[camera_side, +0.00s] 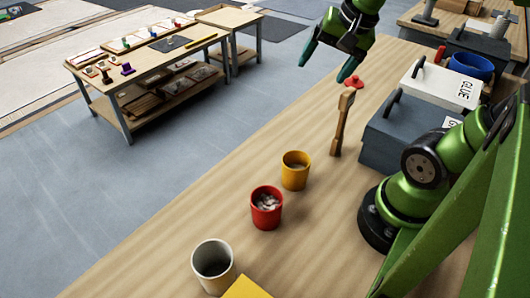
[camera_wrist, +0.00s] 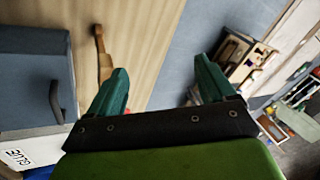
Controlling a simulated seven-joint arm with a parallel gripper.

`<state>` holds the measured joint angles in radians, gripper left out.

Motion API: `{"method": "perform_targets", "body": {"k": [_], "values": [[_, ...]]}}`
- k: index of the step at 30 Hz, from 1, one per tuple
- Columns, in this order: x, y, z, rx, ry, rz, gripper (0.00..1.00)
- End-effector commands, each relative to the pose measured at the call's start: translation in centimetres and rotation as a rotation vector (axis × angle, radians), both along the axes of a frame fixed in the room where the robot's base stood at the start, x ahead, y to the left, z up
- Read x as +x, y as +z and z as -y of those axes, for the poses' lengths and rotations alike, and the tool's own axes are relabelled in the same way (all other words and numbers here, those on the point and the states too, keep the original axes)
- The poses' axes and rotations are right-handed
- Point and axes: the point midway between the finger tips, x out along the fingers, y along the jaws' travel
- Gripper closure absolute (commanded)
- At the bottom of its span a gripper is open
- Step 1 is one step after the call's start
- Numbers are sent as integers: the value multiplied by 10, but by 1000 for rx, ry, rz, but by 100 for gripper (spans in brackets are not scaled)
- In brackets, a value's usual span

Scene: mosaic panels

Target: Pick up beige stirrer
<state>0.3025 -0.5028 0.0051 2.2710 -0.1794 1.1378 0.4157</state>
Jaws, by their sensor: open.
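My gripper (camera_side: 325,67) is open and empty above the table, higher than the stirrer and farther back.
The dark box (camera_side: 395,145) with a handle stands right of the stirrer; a white-lidded glue box (camera_side: 440,84) is behind it. Yellow (camera_side: 295,172), red (camera_side: 266,208) and pale (camera_side: 213,268) cups line the front. A small red item (camera_side: 353,82) lies behind the stirrer.

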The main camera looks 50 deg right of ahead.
Motion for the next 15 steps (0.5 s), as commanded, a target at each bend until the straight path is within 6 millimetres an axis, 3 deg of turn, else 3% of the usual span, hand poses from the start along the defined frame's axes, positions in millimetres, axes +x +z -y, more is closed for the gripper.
{"method": "perform_targets", "body": {"k": [3,7,10,15], "values": [[-2,8,32,124,-413,-100,17],[-10,19,59,241,-891,-181,17],[-17,27,73,311,-1252,-221,17],[-26,42,79,390,-1741,-239,17]]}}
